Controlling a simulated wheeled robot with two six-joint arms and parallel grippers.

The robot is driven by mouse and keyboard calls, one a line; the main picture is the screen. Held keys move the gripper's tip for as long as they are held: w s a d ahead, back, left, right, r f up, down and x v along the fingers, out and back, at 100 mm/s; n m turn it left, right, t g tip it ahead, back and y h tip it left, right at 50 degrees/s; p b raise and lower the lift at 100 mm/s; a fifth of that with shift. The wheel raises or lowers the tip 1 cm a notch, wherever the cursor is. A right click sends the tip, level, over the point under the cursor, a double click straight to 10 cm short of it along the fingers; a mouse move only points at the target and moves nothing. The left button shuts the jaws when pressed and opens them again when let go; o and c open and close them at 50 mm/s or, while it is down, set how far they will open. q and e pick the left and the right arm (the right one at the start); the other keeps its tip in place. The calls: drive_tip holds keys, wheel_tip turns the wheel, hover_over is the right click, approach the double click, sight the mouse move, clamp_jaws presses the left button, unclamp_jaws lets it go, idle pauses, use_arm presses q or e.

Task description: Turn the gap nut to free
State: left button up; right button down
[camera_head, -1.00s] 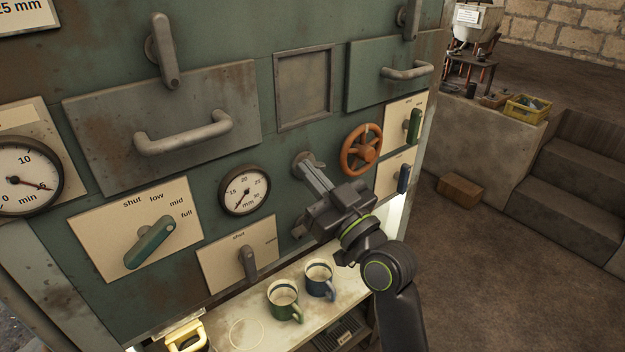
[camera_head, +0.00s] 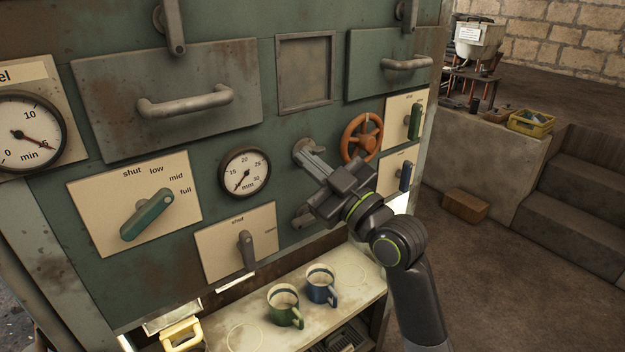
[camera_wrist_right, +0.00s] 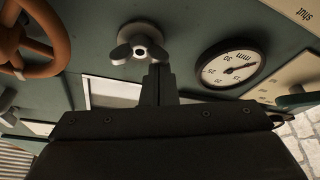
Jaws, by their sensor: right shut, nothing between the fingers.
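The gap nut is a grey wing nut (camera_wrist_right: 140,48) on a round disc, seen in the right wrist view between the orange wheel and the mm gauge. In the head view its round disc (camera_head: 301,147) shows at the fingertips, and the fingers hide most of the nut. My right gripper (camera_head: 312,157) is shut and empty, with its fingertips close to the nut. In the wrist view the dark fingers (camera_wrist_right: 157,72) end beside one wing; I cannot tell whether they touch. The mm gauge (camera_head: 245,173) has its needle toward the lower left. My left gripper is not in view.
The orange handwheel (camera_head: 362,137) is close to the right of my gripper. A grey lever (camera_head: 246,250) and a green lever (camera_head: 147,214) stand out at the left. A green mug (camera_head: 285,306) and a blue mug (camera_head: 321,286) stand on the shelf below.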

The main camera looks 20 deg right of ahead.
drive_tip(key=n+g+b, duration=0.1)
drive_tip(key=n+b, duration=0.2)
drive_tip(key=f+n+g+y+b, duration=0.1)
drive_tip(key=n+b, duration=0.2)
drive_tip(key=n, duration=0.1)
drive_tip(key=f+n+g+b, duration=0.1)
drive_tip(key=n+b, duration=0.2)
drive_tip(key=n, duration=0.1)
drive_tip(key=shift+w+d+g+y, duration=0.2)
drive_tip(key=shift+g+y, duration=0.1)
drive_tip(key=shift+g, duration=0.1)
drive_tip(key=n+g+b, duration=0.1)
drive_tip(key=n, duration=0.1)
drive_tip(key=shift+d+f+n, duration=0.1)
drive_tip(key=shift+d+n, duration=0.05)
drive_tip(key=shift+n, duration=0.25)
drive_tip(key=shift+w+d, duration=0.1)
